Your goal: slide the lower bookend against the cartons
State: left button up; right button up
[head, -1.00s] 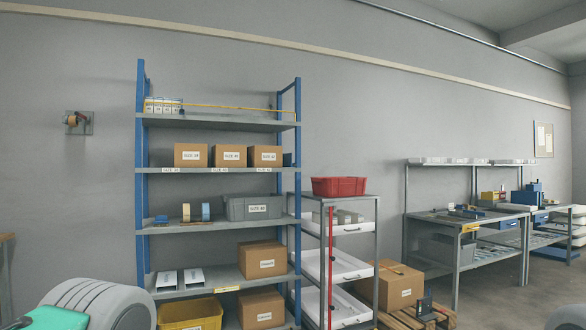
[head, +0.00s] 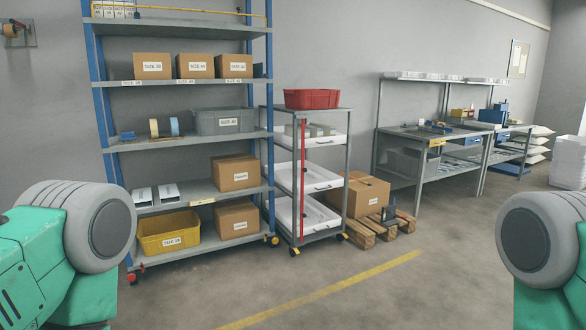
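Three brown cartons (head: 195,66) with size labels stand in a row on an upper level of the blue-posted shelf rack. A small blue piece (head: 259,70) is at their right end, partly hidden by the rack post. Another small blue object (head: 127,136) lies at the left of the level below. I cannot tell for certain which is the lower bookend. Single brown cartons stand at the right of the two lowest levels, one above (head: 236,173) and one below (head: 237,219). Green and grey parts of my arms show at both lower edges. Neither gripper is in view.
A grey bin (head: 222,122) and tape rolls share the middle level. A yellow bin (head: 170,236) is on the bottom level. A wheeled cart with a red crate (head: 312,99) stands right of the rack, then a pallet (head: 367,232). The floor in front is clear.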

aim_at(258, 67)
jog(key=i+z, duration=0.3)
jog(key=i, duration=1.9)
